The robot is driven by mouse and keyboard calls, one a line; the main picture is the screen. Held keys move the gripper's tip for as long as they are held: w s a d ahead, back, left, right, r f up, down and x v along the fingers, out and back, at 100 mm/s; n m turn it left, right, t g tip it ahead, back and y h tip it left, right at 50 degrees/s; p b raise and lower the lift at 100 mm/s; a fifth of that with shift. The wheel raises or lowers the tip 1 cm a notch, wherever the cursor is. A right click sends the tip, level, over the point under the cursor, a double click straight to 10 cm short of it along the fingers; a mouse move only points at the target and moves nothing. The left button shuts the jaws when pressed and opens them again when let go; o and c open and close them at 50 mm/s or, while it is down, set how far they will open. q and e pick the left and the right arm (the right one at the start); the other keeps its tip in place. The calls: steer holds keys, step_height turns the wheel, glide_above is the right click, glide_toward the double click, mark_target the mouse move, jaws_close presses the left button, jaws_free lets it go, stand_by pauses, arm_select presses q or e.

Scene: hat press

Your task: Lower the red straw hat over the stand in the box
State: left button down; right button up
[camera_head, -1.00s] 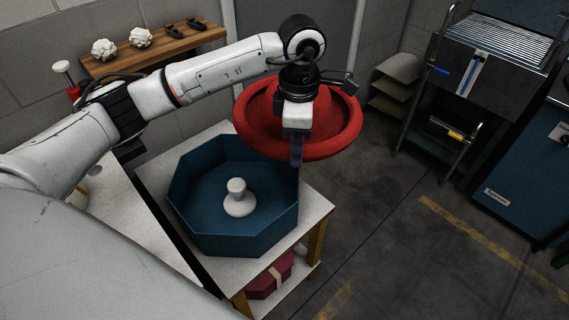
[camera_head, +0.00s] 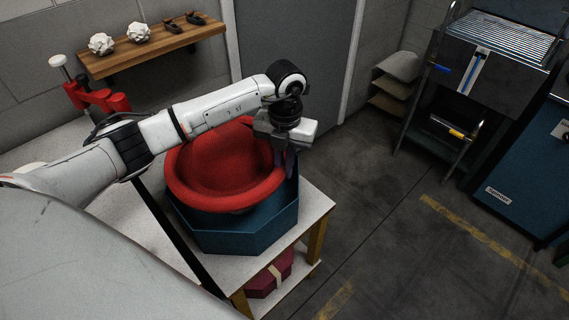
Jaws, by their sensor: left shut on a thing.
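The red straw hat (camera_head: 222,172) is over the blue octagonal box (camera_head: 240,232) and covers most of its opening. Its brim looks at or just above the box rim; I cannot tell how deep it sits. The stand inside the box is hidden under the hat. My left gripper (camera_head: 286,166) points down at the hat's right side and is shut on the brim there. My right gripper is not in view.
The box stands on a pale-topped table (camera_head: 312,206) with wooden legs. A dark red box with a pale ribbon (camera_head: 270,276) lies on the lower shelf. A red tool (camera_head: 98,98) stands at the back left, below a wooden wall shelf (camera_head: 150,46).

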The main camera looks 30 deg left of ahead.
arm_select(q)
step_height(320, 180, down, 13)
steer(key=b, duration=0.9)
steer(key=shift+f+b, duration=0.45)
steer(key=shift+f, duration=0.5)
steer(key=shift+f+b, duration=0.35)
steer(key=shift+f, duration=0.05)
